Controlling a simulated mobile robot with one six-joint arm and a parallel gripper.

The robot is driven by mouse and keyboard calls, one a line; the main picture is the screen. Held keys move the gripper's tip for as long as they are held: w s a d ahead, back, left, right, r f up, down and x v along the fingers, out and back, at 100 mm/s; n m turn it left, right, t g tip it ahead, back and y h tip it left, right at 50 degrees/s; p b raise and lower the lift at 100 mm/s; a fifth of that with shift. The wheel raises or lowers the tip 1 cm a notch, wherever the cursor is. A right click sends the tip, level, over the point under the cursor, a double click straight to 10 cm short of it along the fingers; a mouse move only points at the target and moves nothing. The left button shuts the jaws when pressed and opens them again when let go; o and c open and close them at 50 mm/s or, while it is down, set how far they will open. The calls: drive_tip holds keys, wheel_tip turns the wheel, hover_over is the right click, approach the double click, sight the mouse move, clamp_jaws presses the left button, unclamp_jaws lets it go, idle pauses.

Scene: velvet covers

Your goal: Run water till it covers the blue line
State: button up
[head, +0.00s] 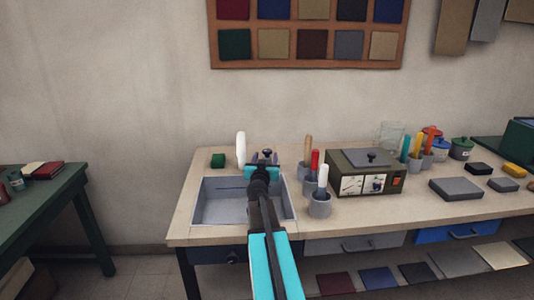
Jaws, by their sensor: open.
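The grey rectangular sink (215,208) is set into the left end of the pale workbench. A thin dark line (230,188) shows along its back inner wall; I cannot tell its colour. No running water is visible. A white rounded upright piece (241,148) stands behind the sink; I cannot tell if it is part of the tap. My gripper (263,156) is at the sink's back right edge, open, with small dark parts around it. My arm covers the sink's right side and whatever tap is there, so contact cannot be told.
Right of my arm stand grey cups with handled tools (320,205) and a dark green box (366,173). Jars and blocks lie farther right. A green table (60,205) stands at the left.

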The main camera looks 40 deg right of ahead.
sight(265, 153)
drive_tip(key=shift+p+x, duration=0.45)
drive_tip(key=shift+x, duration=1.75)
drive_tip(key=c, duration=1.1)
drive_tip(key=shift+w+m+g+h+b, duration=0.15)
drive_tip(key=shift+m+g+h+b, duration=0.45)
drive_tip(key=shift+b, duration=0.4)
drive_tip(key=m+g+h+b, duration=0.1)
drive_tip(key=g+b, duration=0.1)
drive_tip(key=b, duration=0.2)
drive_tip(key=m+g+b, duration=0.1)
drive_tip(key=g+b, duration=0.1)
drive_tip(key=b, duration=0.2)
drive_tip(key=shift+w+a+r+m+h, duration=0.1)
drive_tip(key=shift+w+a+m+h, duration=0.05)
drive_tip(key=shift+m+h, duration=0.2)
drive_tip(key=o, duration=1.1)
